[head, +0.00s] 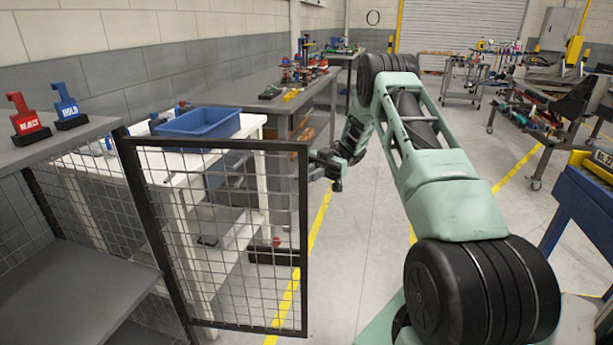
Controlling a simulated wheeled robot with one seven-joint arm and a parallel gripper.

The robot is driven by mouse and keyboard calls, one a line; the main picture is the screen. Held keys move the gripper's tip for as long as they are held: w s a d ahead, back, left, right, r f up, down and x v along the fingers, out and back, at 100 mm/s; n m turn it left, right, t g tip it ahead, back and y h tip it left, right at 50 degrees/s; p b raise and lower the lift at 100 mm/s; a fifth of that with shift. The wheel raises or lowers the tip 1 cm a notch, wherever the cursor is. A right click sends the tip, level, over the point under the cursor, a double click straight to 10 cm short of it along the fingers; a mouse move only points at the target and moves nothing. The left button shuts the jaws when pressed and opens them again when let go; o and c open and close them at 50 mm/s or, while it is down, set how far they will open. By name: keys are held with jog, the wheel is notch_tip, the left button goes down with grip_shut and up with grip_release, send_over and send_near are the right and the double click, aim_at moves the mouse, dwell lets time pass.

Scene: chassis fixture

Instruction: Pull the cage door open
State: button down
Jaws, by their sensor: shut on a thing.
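The cage door (230,148) is a black-framed wire mesh panel at the left of the head view. It stands swung out from the grey shelf cage (75,290), whose front is open beside it. My gripper (318,160) is at the door's outer upright, near the top right corner of the frame. It is shut on the door's edge; the fingertips are small and partly hidden, so the exact grip is hard to see.
A red block (28,125) and a blue block (69,112) with handles sit on the cage top. A white table (255,165) with a blue bin (205,122) stands behind the door. A blue stand (575,205) is at right. The floor between is clear.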

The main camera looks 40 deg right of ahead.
jog(key=shift+w+a, duration=0.1)
jog(key=shift+a, duration=0.05)
jog(key=c, duration=1.5)
grip_release()
jog(key=shift+a, duration=0.1)
jog(key=shift+w+d, duration=0.2)
jog(key=shift+d, duration=1.7)
jog(key=shift+w+d, duration=0.2)
jog(key=shift+d, duration=1.7)
